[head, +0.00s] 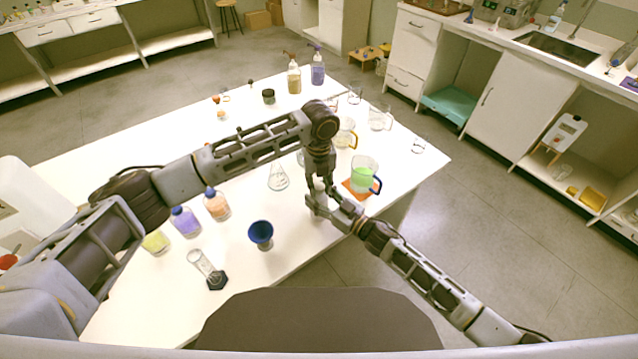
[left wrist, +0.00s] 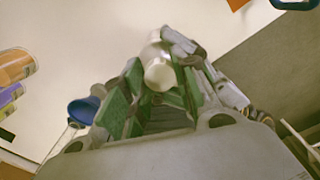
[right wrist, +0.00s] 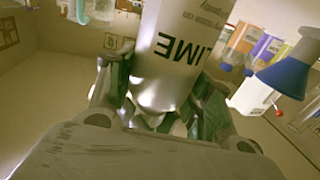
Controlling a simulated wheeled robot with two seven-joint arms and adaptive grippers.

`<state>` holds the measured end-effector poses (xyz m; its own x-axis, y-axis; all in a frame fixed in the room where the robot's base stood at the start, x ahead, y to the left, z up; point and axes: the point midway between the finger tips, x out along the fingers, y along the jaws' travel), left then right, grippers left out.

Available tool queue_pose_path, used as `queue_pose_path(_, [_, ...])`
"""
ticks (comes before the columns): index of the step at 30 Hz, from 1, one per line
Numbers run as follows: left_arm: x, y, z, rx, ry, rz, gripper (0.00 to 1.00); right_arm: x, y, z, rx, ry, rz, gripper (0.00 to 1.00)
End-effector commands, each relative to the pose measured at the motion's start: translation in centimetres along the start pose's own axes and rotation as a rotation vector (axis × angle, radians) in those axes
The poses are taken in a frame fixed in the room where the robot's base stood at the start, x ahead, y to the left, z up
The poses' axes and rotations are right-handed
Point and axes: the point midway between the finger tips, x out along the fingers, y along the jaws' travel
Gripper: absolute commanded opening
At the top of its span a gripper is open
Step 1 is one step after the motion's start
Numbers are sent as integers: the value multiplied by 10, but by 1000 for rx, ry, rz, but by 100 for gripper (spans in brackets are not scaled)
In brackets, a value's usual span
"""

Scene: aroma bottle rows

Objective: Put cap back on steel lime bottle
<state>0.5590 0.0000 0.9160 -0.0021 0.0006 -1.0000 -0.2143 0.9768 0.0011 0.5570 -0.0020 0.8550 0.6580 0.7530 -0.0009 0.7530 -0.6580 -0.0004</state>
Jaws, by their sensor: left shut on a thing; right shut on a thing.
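The steel lime bottle (right wrist: 175,50) fills the upper middle of the right wrist view, with the black letters LIME upside down on its side. My right gripper (right wrist: 160,112) is shut on it; in the head view this gripper (head: 333,212) is near the table's front right edge. My left gripper (head: 319,188) comes down from above, close to the right one. In the left wrist view, the left gripper (left wrist: 158,85) is shut on the shiny silver cap (left wrist: 158,74), which lines up with the pale bottle (left wrist: 152,48) beyond. I cannot tell whether cap and bottle touch.
A beaker of green liquid (head: 363,173) on an orange mat (head: 352,190) stands just right of the grippers. A flask (head: 278,179), a blue funnel (head: 261,233) and several coloured bottles stand to the left. The table's front edge is close.

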Motion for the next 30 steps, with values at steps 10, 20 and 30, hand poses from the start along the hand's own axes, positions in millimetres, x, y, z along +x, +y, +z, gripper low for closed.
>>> queue_pose_path(10, [-1,0,1,279,-4,0,21,0,-1,1,1,-1,-2,0])
queue_pose_path(20, [0,0,1,516,-3,0,21,0,-1,1,1,-1,-2,0])
queue_pose_path(30, [0,0,0,510,-2,0,50,0,-1,1,1,-1,-1,0])
